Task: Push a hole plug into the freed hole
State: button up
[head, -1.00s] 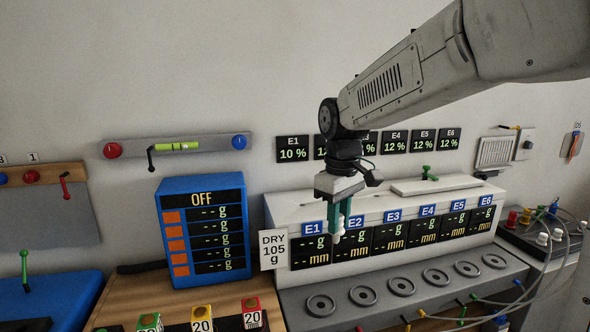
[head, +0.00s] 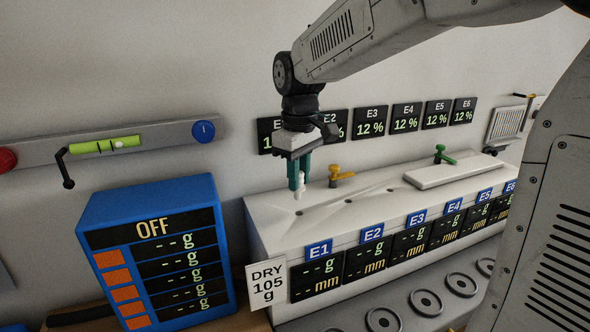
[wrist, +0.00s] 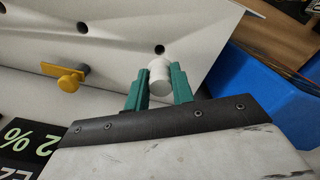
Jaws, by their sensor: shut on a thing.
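My gripper (head: 299,180) is shut on a white hole plug (head: 299,193), which points down above the left end of the white box (head: 268,218). In the wrist view, the plug (wrist: 160,76) sits between two green fingers. The leftmost hole (head: 299,212) in the box top lies just below the plug in the head view. In the wrist view this hole (wrist: 159,49) looks dark and open, just beyond the plug. A gap shows between plug and box in the head view. More open holes (head: 348,200) lie further right.
An orange tap (head: 340,176) stands behind the holes. A green tap (head: 443,154) and a raised white lid (head: 455,170) are further right. A blue display unit (head: 155,250) stands left of the box. A "DRY 105 g" sign (head: 267,284) is at its front left corner.

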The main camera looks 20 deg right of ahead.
aim_at(300, 190)
jog(key=shift+s+d, duration=0.1)
jog(key=shift+s+f, duration=0.1)
jog(key=shift+f, duration=1.1)
jog(key=shift+f, duration=1.85)
dwell(0.6)
jog(key=o, duration=1)
notch_tip(300, 190, up, 8)
jog(key=shift+f, duration=0.15)
